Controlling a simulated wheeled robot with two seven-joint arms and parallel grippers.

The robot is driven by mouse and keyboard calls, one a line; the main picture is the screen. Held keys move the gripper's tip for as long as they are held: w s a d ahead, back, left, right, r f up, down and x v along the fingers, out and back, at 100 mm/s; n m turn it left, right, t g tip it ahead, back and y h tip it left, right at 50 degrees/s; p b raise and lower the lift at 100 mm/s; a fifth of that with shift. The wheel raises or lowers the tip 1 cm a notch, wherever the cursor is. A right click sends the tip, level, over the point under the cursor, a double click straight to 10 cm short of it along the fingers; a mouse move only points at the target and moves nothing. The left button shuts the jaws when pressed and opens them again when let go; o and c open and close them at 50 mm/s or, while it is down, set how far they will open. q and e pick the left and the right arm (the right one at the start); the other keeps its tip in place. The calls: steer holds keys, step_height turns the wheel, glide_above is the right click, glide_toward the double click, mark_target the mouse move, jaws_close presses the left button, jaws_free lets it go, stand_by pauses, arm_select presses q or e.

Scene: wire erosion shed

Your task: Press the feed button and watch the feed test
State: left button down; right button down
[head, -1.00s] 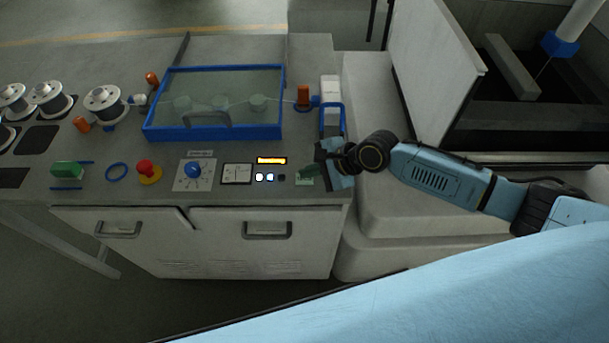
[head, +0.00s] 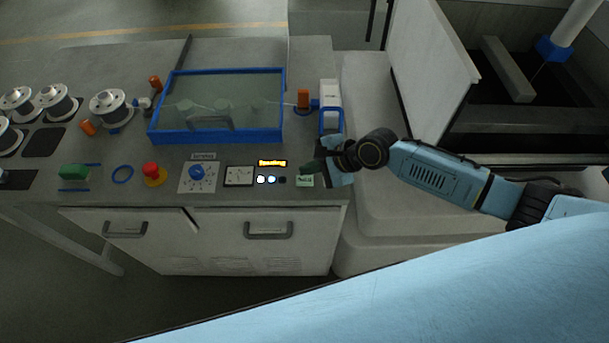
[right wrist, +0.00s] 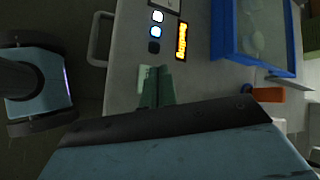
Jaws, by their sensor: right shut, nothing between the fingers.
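A small pale green labelled plate (head: 305,181) lies at the right end of the machine's control panel; its writing is too small to read surely. My right gripper (head: 309,167) is shut and empty, its dark green fingertips just above this plate. In the right wrist view the shut fingertips (right wrist: 152,76) cover part of the pale plate (right wrist: 143,74); I cannot tell whether they touch, and any button there is hidden. My left gripper is not in view.
A blue-framed clear cover (head: 217,135) stands behind the panel. A gauge (head: 239,175), blue knob (head: 197,173), red button (head: 151,169) and green block (head: 75,171) line the panel to the left. Several wire spools (head: 110,104) sit at the far left.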

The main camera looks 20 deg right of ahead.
mark_target(309, 180)
step_height(309, 180, up, 2)
steer(key=shift+r+p, duration=0.1)
steer(key=shift+p, duration=0.7)
steer(key=shift+r+p, duration=0.55)
steer(key=shift+r, duration=0.35)
